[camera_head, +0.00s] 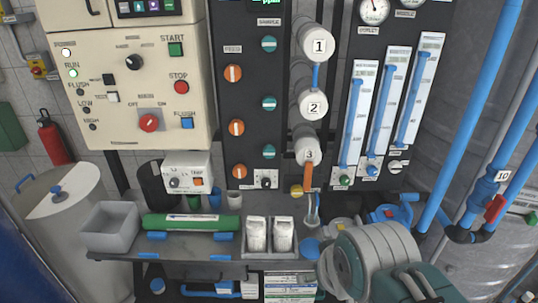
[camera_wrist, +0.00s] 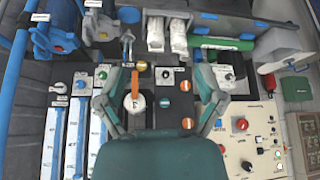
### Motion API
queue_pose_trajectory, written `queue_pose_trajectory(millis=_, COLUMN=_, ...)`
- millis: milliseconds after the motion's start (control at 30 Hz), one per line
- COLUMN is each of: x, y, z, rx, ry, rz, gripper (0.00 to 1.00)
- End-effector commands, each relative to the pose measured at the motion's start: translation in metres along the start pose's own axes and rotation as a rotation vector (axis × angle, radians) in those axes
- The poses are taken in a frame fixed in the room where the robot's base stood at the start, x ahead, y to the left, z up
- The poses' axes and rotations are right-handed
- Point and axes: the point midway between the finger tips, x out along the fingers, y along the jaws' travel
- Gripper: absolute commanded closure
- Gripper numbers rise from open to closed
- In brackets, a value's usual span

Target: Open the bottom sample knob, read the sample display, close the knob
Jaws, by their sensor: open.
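The bottom sample knob (camera_head: 269,152) is the lowest of three teal round knobs in the SAMPLE column on the black panel. In the upside-down wrist view the same teal knob (camera_wrist: 163,72) lies between the spread fingers of my gripper (camera_wrist: 157,78). The gripper is open and empty; I cannot tell its distance from the panel. In the head view my grey and teal wrist is at the lower right and the fingertips are hidden. The sample display (camera_head: 268,2) shows green digits at the top edge, cut off and unreadable.
Numbered white housing 3 (camera_head: 307,151) and its orange handle (camera_head: 308,176) stand close right of the knob. Orange feed knobs (camera_head: 237,128) are to its left. A bench below holds white bottles (camera_head: 256,235), a green cylinder (camera_head: 190,222) and a grey bin (camera_head: 108,228).

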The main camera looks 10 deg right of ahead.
Motion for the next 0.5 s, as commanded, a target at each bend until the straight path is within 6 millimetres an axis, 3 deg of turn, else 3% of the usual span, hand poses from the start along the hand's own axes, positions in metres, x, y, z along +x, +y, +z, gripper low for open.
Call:
queue_pose_trajectory(millis=167, x=0.015, y=-0.007, z=-0.031, rx=0.033, ry=0.069, rz=-0.027, gripper=0.13)
queue_pose_trajectory(millis=500, x=0.065, y=-0.026, z=-0.132, rx=0.192, ry=0.336, rz=-0.110, gripper=0.13)
